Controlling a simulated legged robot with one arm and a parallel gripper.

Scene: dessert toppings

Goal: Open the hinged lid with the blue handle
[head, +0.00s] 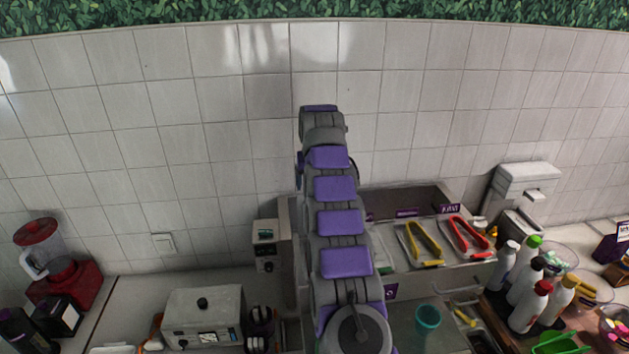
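I see no blue handle in the head view, and I cannot tell which part is the hinged lid. A metal topping station (455,194) with a dark top panel (400,201) and purple labels stands right of centre against the tiled wall. My arm rises through the middle of the picture and hides the left part of the station. My gripper does not show, so I cannot see whether it is open or touching anything.
Yellow tongs (422,243) and red tongs (467,236) lie on the station. A teal cup (428,319) stands in front. Several bottles (525,290) crowd the right. A white appliance with a black knob (202,303) and a red blender (62,262) stand left.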

